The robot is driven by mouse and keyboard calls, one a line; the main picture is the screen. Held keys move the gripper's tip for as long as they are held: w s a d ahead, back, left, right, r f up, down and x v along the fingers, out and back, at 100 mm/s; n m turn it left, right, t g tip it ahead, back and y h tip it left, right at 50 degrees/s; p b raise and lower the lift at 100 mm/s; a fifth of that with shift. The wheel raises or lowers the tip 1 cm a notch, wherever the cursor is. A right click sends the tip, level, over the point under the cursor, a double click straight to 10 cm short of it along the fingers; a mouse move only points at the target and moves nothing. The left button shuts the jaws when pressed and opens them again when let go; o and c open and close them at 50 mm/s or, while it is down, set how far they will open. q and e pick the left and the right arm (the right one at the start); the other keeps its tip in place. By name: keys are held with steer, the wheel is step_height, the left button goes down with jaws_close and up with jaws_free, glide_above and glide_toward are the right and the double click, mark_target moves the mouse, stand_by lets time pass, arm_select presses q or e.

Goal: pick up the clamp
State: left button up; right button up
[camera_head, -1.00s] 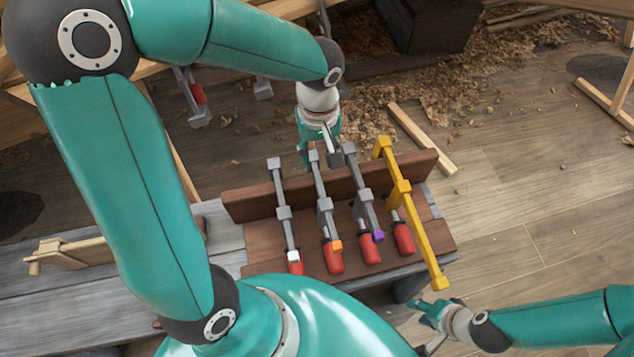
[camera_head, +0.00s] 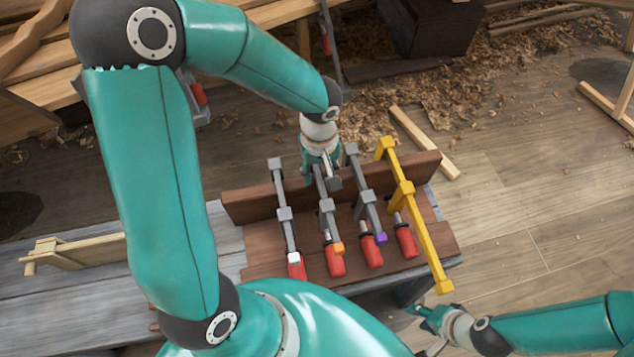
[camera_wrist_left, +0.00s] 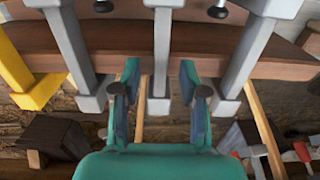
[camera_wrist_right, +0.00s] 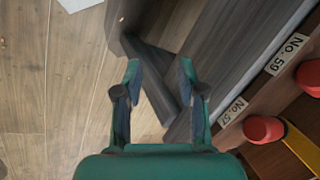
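Several bar clamps with red handles lie side by side across a brown wooden rack: a grey clamp with a white block (camera_head: 284,213), a grey clamp with an orange block (camera_head: 327,205), a grey clamp with a purple block (camera_head: 366,194) and a yellow clamp (camera_head: 405,188). My left gripper (camera_head: 325,178) is at the far end of the orange-block clamp. In the left wrist view that clamp's grey bar (camera_wrist_left: 161,50) comes down between my left gripper's (camera_wrist_left: 158,98) open, spread fingers. My right gripper (camera_head: 425,312) is open and empty in the right wrist view (camera_wrist_right: 160,88), low beside the bench.
The rack (camera_head: 262,208) has a raised back board and stands on a grey bench (camera_head: 60,305). Labels "No. 59" (camera_wrist_right: 287,54) and "No. 57" (camera_wrist_right: 233,112) show on its front edge. A dark leg (camera_wrist_right: 155,75) is near my right gripper. Floor at right is mostly clear.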

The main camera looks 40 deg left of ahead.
arm_select(q)
jaws_close()
steer(key=shift+r, duration=0.2)
stand_by(0.3)
